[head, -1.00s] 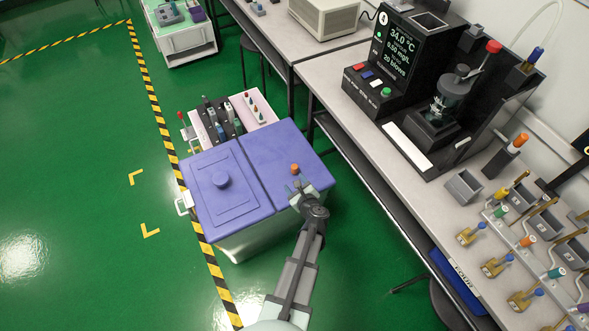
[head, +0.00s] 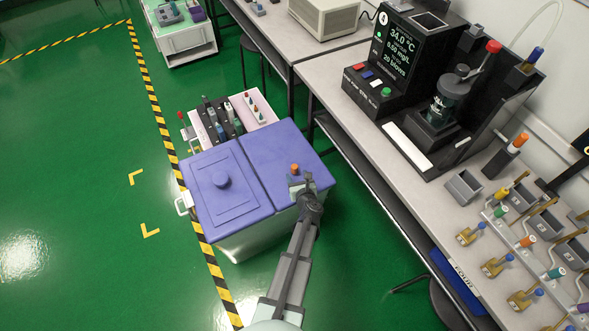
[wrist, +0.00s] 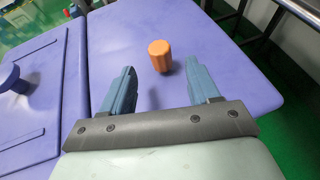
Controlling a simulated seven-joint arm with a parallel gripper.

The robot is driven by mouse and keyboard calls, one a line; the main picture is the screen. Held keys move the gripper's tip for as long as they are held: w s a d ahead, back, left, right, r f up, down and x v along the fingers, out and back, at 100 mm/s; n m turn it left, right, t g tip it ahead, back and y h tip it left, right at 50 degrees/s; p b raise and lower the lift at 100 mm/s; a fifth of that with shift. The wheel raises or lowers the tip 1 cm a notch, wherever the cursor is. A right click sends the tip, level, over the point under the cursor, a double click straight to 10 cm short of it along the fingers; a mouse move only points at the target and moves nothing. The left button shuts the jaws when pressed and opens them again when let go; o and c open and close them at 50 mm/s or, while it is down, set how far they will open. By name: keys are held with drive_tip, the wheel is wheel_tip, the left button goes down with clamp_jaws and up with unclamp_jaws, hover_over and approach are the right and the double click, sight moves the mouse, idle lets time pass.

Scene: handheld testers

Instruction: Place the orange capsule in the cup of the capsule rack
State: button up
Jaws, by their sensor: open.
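The orange capsule (head: 294,168) stands upright on the flat purple lid (head: 275,150) of a large chest. In the wrist view the capsule (wrist: 160,54) is just beyond my fingertips, roughly centred between them. My gripper (head: 300,180) is open and empty, low over the front right part of the lid. Both fingers (wrist: 161,76) show apart in the wrist view, with only bare lid between them. Racks with small coloured items stand behind the chest and on the right bench; I cannot tell which is the capsule rack, and no empty cup is clear.
A second purple lid (head: 222,185) with a round knob adjoins on the left. A black rack (head: 222,122) and a pale pink rack (head: 255,108) stand behind. The right bench (head: 350,95) carries a tester (head: 400,60), grey holders and bottles. The lid around the capsule is clear.

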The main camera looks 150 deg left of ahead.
sight(295, 170)
drive_tip(key=shift+r+x, duration=0.15)
drive_tip(key=shift+x, duration=1.25)
drive_tip(key=shift+r+x, duration=0.2)
drive_tip(key=shift+x, duration=1.25)
drive_tip(key=shift+a, duration=0.1)
clamp_jaws()
